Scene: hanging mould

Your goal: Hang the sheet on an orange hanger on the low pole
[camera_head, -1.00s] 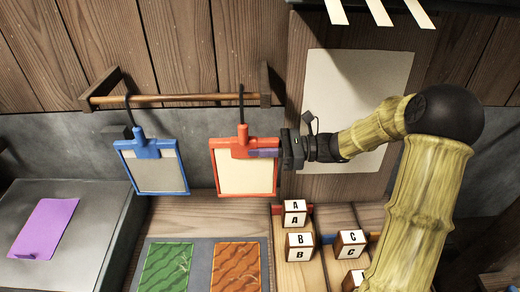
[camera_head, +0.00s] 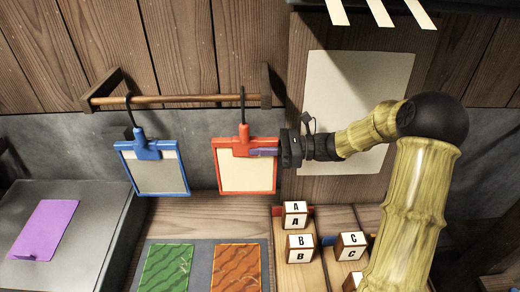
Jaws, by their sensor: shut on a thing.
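The orange hanger (camera_head: 214,165) holds a cream sheet (camera_head: 246,176) in its frame. Its dark hook (camera_head: 242,105) crosses the low pole (camera_head: 190,99) near the right end; I cannot tell whether it rests on the pole. My gripper (camera_head: 264,152) reaches in from the right and is shut on the upper right part of the orange hanger. The hanger hangs almost upright, to the right of the blue hanger (camera_head: 149,151), which holds a grey sheet and hangs from the pole's left part.
A purple sheet (camera_head: 46,228) lies on a grey surface at left. Green (camera_head: 167,268) and orange (camera_head: 236,268) patterned sheets lie on the bench. Lettered blocks (camera_head: 300,248) stand below my gripper. A pale panel (camera_head: 345,85) is behind my arm. Wooden brackets hold the pole's ends.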

